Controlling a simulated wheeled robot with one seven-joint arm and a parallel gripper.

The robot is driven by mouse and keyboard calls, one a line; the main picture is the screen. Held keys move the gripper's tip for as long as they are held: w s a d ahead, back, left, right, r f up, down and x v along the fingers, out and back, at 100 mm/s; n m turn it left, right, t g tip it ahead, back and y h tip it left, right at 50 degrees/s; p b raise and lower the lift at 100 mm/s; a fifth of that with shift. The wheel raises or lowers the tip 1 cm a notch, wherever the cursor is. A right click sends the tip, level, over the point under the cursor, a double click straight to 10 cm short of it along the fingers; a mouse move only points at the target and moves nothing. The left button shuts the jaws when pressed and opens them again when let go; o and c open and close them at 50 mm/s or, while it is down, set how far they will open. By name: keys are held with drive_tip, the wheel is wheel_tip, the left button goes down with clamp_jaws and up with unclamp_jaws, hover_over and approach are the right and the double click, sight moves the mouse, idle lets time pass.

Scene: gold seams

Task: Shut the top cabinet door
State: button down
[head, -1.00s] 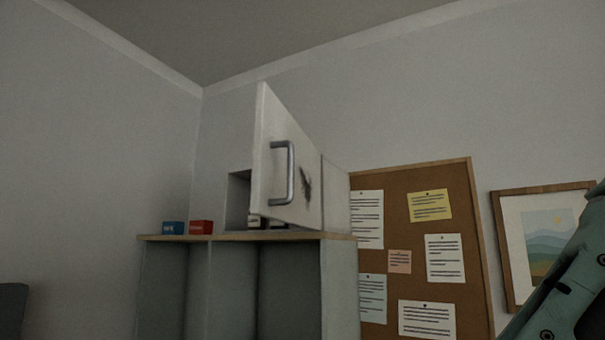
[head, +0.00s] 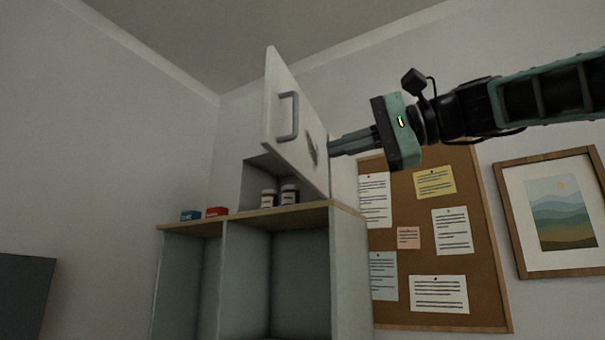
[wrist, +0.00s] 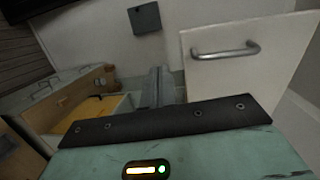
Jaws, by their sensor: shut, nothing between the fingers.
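The top cabinet door (head: 291,128) is a white panel with a grey bar handle (head: 288,116), and it stands open above the shelf unit. The small cabinet (head: 258,180) behind it shows its open inside at the lower left of the door. My gripper (head: 334,147) is shut and empty, at the right of the door with its fingers pointing left. Whether the fingertips touch the door is unclear. In the wrist view the door (wrist: 262,72) and its handle (wrist: 225,51) are at the right, and my shut fingers (wrist: 158,72) are left of it.
Two jars (head: 289,194) stand at the cabinet opening. A blue box (head: 191,216) and a red box (head: 217,212) lie on the wooden shelf top (head: 250,216). A corkboard (head: 470,250) and a framed picture (head: 560,214) hang on the right wall. Space left of the door is clear.

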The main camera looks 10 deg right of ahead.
wheel_tip(320, 180, up, 4)
drive_tip(key=s+d+y, duration=0.1)
drive_tip(key=s+d, duration=0.2)
drive_tip(key=p, duration=0.4)
approach(270, 131)
drive_tip(key=shift+t, duration=0.4)
drive_tip(key=x, duration=0.5)
drive_tip(key=shift+a+f, duration=0.1)
drive_tip(key=shift+a, duration=0.3)
drive_tip(key=shift+w+a+f+p, duration=0.15)
drive_tip(key=shift+w+a+p, duration=0.15)
drive_tip(key=shift+a, duration=0.2)
